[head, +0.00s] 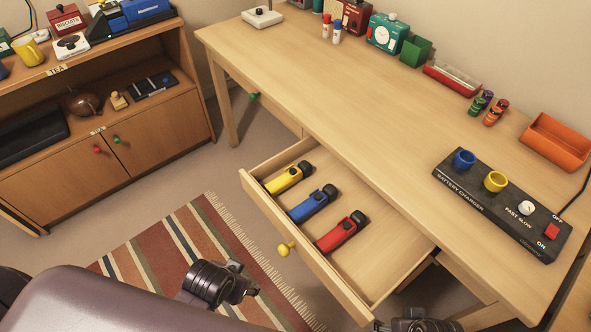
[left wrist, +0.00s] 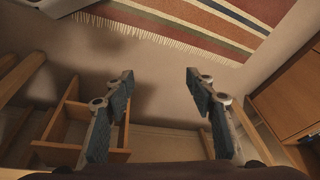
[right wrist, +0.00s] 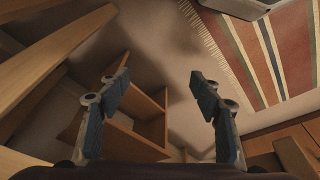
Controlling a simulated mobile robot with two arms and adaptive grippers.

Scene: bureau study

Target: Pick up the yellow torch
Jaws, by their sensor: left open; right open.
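The yellow torch (head: 289,177) lies in the open desk drawer (head: 385,262), nearest the drawer's left end. A blue torch (head: 313,203) and a red torch (head: 342,231) lie beside it in a row. My left gripper (head: 246,287) is low in the head view, in front of the drawer and apart from it. It is open and empty in the left wrist view (left wrist: 160,85). My right gripper (head: 415,325) shows only partly at the bottom edge of the head view. It is open and empty in the right wrist view (right wrist: 160,90).
The drawer has a yellow knob (head: 286,248) on its front. A battery charger (head: 470,200) with blue and yellow cups stands on the desk (head: 330,85), near an orange tray (head: 556,143). A wooden cabinet (head: 150,140) stands at left. A striped rug (head: 180,250) covers the floor.

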